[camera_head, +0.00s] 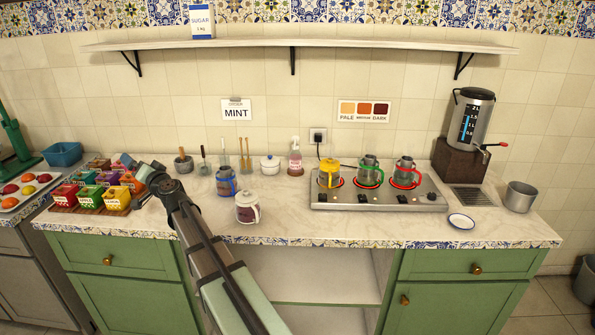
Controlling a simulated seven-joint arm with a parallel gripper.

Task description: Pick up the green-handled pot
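The green-handled pot (370,170) is a grey metal pot with green trim. It stands upright on the middle burner of the steel hotplate (335,200), between the yellow-trimmed pot (330,171) and the red-handled pot (405,172). My arm reaches up from the bottom of the picture to the left side of the counter. My gripper (143,178) is at its far end, by the coloured boxes, well to the left of the green-handled pot and apart from it. The fingers are small and partly hidden, so I cannot tell whether they are open or shut.
A soap-type bottle (295,160) is behind. A samovar (469,120), a metal pot (520,196) and a small bowl (461,221) are to the right. A shelf (300,44) runs above.

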